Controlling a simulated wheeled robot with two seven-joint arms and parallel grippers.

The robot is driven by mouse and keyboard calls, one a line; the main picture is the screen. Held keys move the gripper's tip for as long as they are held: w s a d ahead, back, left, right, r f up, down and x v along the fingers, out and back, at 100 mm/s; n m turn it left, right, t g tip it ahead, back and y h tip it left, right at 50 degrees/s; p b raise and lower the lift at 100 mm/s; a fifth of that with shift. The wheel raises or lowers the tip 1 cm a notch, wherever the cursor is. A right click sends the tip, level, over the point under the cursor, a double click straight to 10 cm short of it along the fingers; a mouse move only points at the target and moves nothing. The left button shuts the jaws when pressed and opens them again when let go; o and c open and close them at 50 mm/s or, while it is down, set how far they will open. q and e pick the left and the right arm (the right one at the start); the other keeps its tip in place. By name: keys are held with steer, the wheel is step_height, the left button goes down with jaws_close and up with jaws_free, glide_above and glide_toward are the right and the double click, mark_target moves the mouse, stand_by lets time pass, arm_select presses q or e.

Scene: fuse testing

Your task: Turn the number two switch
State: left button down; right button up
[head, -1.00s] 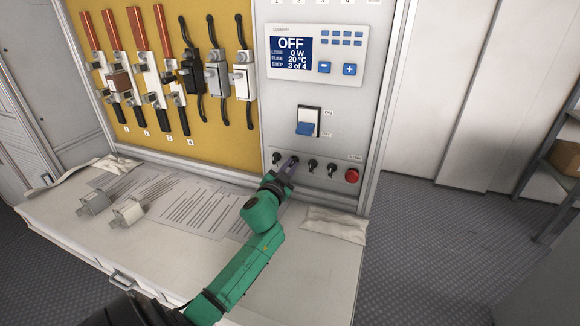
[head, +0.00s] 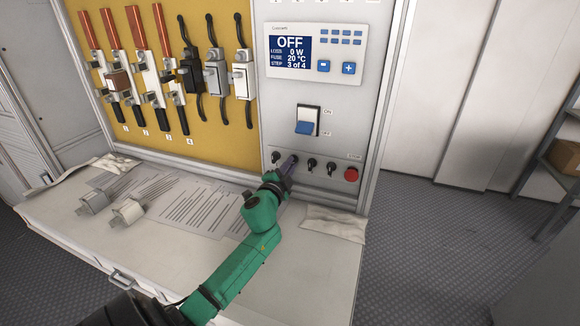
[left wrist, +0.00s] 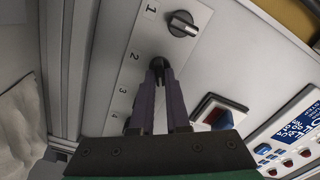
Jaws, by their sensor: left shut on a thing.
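The number two switch is a small black rotary knob in the row under the blue-handled main switch. In the left wrist view its round base (left wrist: 159,63) shows beside the printed 2. My left gripper (head: 289,166) reaches up to the panel. In the left wrist view its two purple fingers (left wrist: 157,78) are closed on the number two switch and hide part of its handle. The number one switch (left wrist: 182,24) is just above it there; it is also left of the gripper in the head view (head: 276,158). My right gripper is not in view.
Number three (head: 312,163) and four (head: 331,169) switches and a red stop button (head: 351,174) are close on the right. The main switch (head: 307,122) is above. The display (head: 291,53) reads OFF. Papers (head: 187,210) and grey fuse parts (head: 127,211) lie on the bench.

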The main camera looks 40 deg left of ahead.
arm_select(q)
steer(key=shift+f, duration=0.15)
steer(key=c, duration=0.9)
jaws_free()
steer(key=b+v, duration=0.1)
steer(key=v, duration=1.3)
steer(key=shift+s, duration=0.3)
steer(key=shift+d, duration=0.15)
